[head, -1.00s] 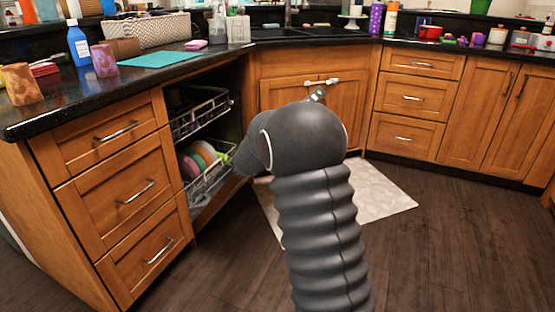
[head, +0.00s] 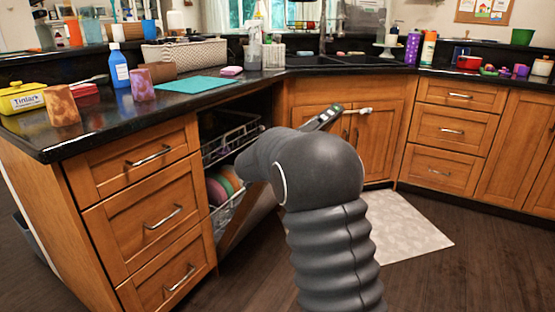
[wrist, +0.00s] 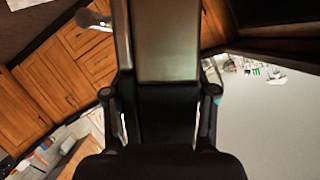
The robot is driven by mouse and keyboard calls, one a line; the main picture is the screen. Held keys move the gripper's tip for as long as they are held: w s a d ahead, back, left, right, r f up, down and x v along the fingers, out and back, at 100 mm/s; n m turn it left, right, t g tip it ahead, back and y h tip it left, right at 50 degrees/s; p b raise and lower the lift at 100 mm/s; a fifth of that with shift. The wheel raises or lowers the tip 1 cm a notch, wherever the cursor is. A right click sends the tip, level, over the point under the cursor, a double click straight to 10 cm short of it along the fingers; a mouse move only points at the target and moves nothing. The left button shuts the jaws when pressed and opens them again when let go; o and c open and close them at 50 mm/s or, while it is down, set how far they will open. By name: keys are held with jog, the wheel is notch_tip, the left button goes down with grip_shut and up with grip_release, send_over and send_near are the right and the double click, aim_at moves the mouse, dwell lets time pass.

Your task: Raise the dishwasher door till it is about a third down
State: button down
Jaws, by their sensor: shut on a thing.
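The dishwasher (head: 228,150) stands open under the counter, left of the sink cabinet. A wire rack (head: 230,140) and colored plates (head: 222,187) show inside. In the wrist view, my gripper (wrist: 161,92) has a finger on each side of a dark, grey-brown panel (wrist: 167,40), which seems to be the door's edge region. The gripper is shut on it. In the head view my arm hides the fingers.
Drawers (head: 150,215) stand left of the dishwasher. A pale mat (head: 405,228) lies on the floor. Dark floor at the right is clear.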

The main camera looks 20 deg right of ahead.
jog(key=shift+d, duration=0.1)
jog(key=shift+c, duration=1.7)
grip_release()
jog(key=shift+d, duration=0.15)
jog(key=shift+s+a, duration=0.1)
jog(key=shift+a, duration=0.15)
jog(key=shift+s+a+r, duration=0.15)
jog(key=shift+s+a, duration=0.05)
jog(key=v, duration=1.1)
jog(key=shift+s, duration=0.15)
